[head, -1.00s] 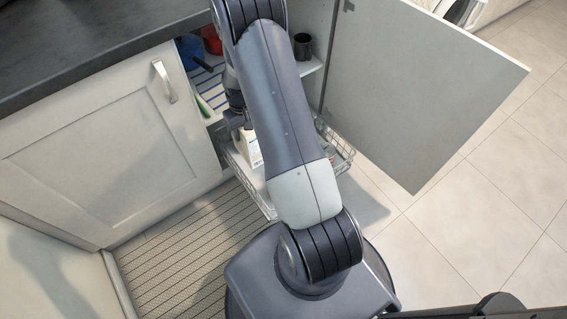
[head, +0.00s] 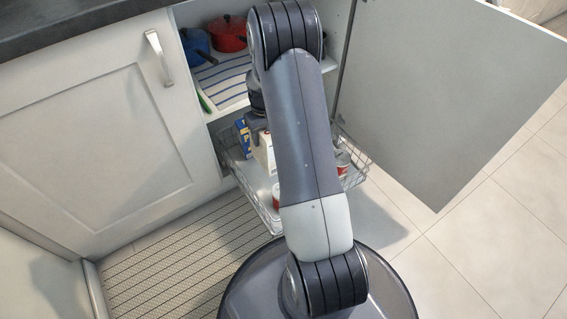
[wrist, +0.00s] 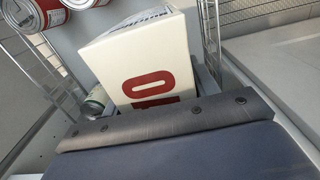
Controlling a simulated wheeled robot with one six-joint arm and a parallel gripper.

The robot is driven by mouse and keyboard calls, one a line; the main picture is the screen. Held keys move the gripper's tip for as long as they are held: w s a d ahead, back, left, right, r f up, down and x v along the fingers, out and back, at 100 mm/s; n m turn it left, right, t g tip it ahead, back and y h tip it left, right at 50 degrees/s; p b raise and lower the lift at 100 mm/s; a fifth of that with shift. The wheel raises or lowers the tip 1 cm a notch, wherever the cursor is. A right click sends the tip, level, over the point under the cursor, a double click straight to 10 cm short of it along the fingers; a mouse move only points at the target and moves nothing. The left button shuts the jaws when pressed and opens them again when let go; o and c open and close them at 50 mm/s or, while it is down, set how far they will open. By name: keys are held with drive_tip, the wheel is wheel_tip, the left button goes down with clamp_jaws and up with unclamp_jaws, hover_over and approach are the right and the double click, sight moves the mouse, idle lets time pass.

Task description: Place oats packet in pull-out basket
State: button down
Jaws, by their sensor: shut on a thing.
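The oats packet (head: 264,158) is a white carton, mostly behind my arm in the head view. In the wrist view the packet (wrist: 143,62) shows large red letters and is tilted in the picture. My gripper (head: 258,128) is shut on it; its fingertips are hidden. The pull-out wire basket (head: 246,186) extends from the open cupboard, and its wire side also shows in the wrist view (wrist: 211,38). The packet is at or inside the basket's outline; I cannot tell whether it touches the floor.
Red-and-white cans (head: 343,162) and a blue-and-yellow box (head: 242,137) are in the basket. Blue (head: 196,44) and red (head: 228,33) pots stand on the shelf above. The open cupboard door (head: 440,95) bounds the right; a closed door (head: 95,130) is left.

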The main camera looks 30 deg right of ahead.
wheel_tip(320, 180, down, 9)
drive_tip(key=b, duration=0.3)
drive_tip(key=shift+f, duration=0.2)
drive_tip(key=shift+f+b, duration=0.1)
drive_tip(key=shift+b, duration=0.2)
drive_tip(key=shift+f, duration=0.15)
drive_tip(key=shift+c, duration=2.4)
unclamp_jaws()
wheel_tip(320, 180, up, 12)
drive_tip(key=p, duration=0.5)
drive_tip(key=shift+r, duration=0.25)
drive_tip(key=shift+w, duration=0.1)
